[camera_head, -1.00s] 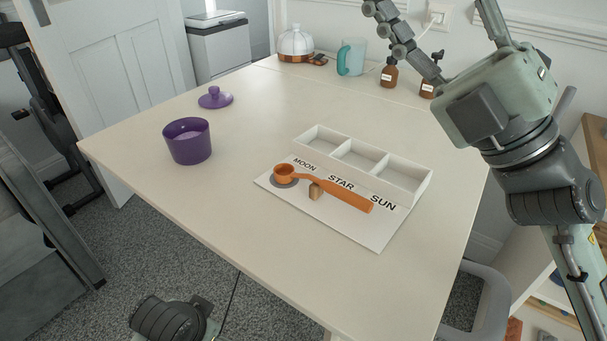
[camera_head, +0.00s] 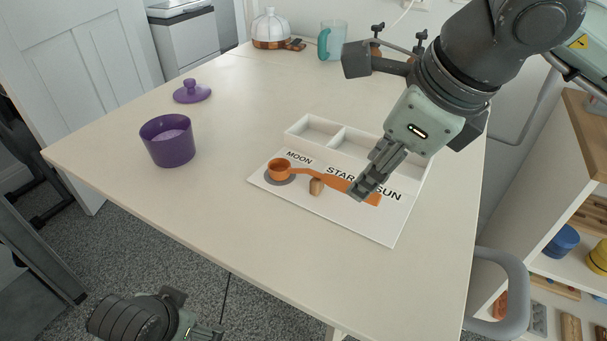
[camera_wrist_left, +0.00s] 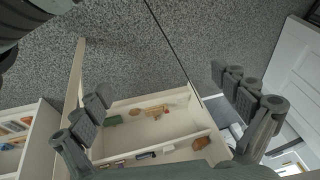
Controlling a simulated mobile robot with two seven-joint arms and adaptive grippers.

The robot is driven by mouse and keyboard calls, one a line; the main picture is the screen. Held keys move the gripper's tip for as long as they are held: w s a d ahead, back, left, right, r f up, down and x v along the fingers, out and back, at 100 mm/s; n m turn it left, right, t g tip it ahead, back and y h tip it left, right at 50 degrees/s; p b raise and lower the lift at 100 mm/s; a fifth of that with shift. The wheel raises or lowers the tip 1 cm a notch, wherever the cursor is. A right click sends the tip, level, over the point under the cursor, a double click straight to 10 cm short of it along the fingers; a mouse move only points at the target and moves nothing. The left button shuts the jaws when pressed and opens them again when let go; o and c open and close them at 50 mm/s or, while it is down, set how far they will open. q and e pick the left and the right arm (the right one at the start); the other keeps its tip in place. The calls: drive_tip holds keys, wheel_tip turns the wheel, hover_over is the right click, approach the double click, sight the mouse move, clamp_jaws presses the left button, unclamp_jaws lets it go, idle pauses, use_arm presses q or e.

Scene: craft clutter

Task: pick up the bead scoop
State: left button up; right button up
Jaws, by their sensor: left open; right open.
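The bead scoop is orange, with a round cup (camera_head: 279,170) at its left end and a long handle (camera_head: 329,180) running right. The cup sits over a grey disc, and a small wooden block (camera_head: 316,187) is at the handle's front side. My right gripper (camera_head: 366,190) points down at the handle's right part and covers some of it in the head view. It is open, and I cannot tell whether it touches the handle. My left gripper (camera_wrist_left: 172,112) is open and empty, away from the table; part of it shows at the bottom of the head view.
The scoop lies on a white board (camera_head: 385,234) labelled MOON, STAR and SUN, in front of a white compartment tray (camera_head: 291,136). A purple pot (camera_head: 168,147) and purple lid (camera_head: 193,93) stand left. A teal mug (camera_head: 332,42) is at the back. The table front is clear.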

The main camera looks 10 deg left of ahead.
drive_tip(key=x, duration=0.4)
drive_tip(key=shift+s+a, duration=0.2)
drive_tip(key=shift+a, duration=0.1)
drive_tip(key=shift+w+a+f, duration=0.1)
drive_tip(key=shift+w+f, duration=0.05)
drive_tip(key=shift+f, duration=0.2)
use_arm(q)
drive_tip(key=shift+s+a+f+g, duration=0.2)
drive_tip(key=shift+s+a+g, duration=0.2)
drive_tip(key=shift+s+a, duration=0.25)
use_arm(e)
clamp_jaws()
